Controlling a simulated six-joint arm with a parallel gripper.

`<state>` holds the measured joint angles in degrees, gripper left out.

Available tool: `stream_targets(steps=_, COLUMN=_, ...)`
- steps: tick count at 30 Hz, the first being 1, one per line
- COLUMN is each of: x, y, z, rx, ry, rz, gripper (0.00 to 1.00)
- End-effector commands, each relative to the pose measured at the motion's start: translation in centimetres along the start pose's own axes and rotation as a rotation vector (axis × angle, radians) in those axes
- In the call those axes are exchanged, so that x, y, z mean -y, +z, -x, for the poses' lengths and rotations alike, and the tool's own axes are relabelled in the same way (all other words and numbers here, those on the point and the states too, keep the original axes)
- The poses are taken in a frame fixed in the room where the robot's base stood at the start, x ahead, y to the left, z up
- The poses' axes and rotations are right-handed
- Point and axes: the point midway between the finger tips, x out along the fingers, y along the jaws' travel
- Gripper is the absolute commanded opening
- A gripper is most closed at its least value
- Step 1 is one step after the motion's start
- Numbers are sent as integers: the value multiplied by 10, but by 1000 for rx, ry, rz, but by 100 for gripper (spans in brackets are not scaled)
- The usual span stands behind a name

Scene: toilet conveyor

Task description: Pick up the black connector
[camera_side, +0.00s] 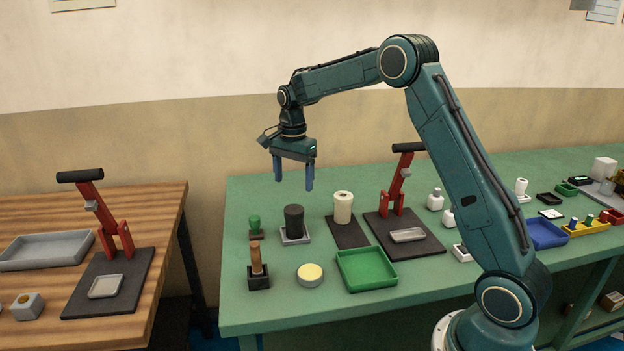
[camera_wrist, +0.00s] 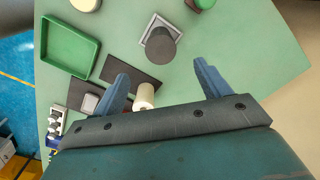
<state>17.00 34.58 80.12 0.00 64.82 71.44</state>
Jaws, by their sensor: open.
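A black cylinder (camera_side: 294,220), the likeliest black connector, stands upright on a square light-grey base (camera_side: 296,239) on the green table. In the wrist view the black cylinder (camera_wrist: 161,46) shows just ahead of the gap between my fingers. My gripper (camera_side: 294,181) is open and empty, pointing down, well above the table and over the area of the cylinder. In the wrist view my gripper (camera_wrist: 162,74) has its two blue fingers wide apart, with nothing between them touching either one.
A white roll (camera_side: 343,207) stands right of the cylinder. A green-topped piece (camera_side: 255,225) and a brown-handled stamp (camera_side: 257,268) stand left. A cream disc (camera_side: 310,274) and green tray (camera_side: 366,270) lie in front. A red lever press (camera_side: 398,190) stands farther right.

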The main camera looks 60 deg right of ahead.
Motion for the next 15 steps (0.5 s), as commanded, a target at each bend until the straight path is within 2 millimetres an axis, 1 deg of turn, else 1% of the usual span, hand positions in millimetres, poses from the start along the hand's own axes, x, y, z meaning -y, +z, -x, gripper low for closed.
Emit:
stream_targets(steps=3, x=3, y=-4, z=-6, rx=2, ry=7, rz=-25, gripper=76)
stream_targets(steps=11, x=4, y=-4, z=-10, rx=3, ry=9, rz=-29, gripper=76)
stream_targets(steps=15, x=3, y=-4, z=-19, rx=3, ry=10, rz=-28, gripper=76)
